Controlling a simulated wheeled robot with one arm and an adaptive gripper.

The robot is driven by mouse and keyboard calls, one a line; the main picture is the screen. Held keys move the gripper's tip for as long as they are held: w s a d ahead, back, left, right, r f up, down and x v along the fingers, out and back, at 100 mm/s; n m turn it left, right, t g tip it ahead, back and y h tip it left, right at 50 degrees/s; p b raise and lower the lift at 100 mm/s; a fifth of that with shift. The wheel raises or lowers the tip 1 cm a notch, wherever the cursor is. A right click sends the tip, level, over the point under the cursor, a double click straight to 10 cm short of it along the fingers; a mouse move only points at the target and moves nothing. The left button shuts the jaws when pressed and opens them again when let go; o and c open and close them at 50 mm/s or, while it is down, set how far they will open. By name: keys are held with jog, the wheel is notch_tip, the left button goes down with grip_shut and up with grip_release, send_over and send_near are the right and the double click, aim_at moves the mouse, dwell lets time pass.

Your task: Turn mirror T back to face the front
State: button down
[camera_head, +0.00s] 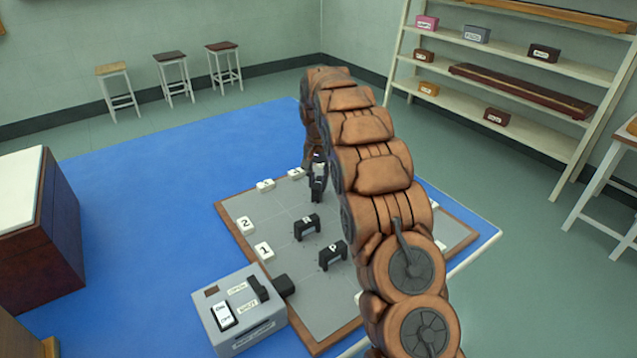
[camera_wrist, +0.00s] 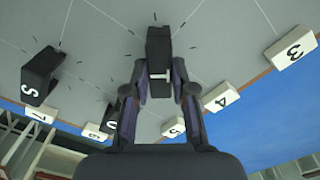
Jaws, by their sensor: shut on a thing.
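Mirror T (camera_wrist: 158,45) is a dark upright block with a white letter T on its near face in the wrist view. My gripper (camera_wrist: 159,88) has one finger on each side of it and is shut on it. In the head view my gripper (camera_head: 318,176) is low over the far part of the grey board (camera_head: 232,207), partly hidden by my arm. Mirror S (camera_wrist: 40,75) stands to the left in the wrist view. Another dark block, seemingly marked U (camera_wrist: 109,121), is partly hidden behind my left finger.
A grey switch box (camera_head: 253,340) sits at the near corner. Shelves (camera_head: 560,68) and stools (camera_head: 118,88) stand farther off.

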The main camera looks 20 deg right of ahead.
aim_at(318, 182)
jog(key=m+b, duration=0.1)
jog(key=m, duration=0.2)
jog(key=shift+w+m, duration=0.1)
jog(key=shift+m, duration=0.2)
jog(key=shift+r+m+b, duration=0.1)
jog(key=shift+m+b, duration=0.3)
jog(key=shift+m, duration=1.7)
jog(key=c, duration=1)
grip_release()
jog(key=shift+o, duration=0.2)
notch_tip(318, 182, up, 6)
jog(key=shift+r, duration=0.7)
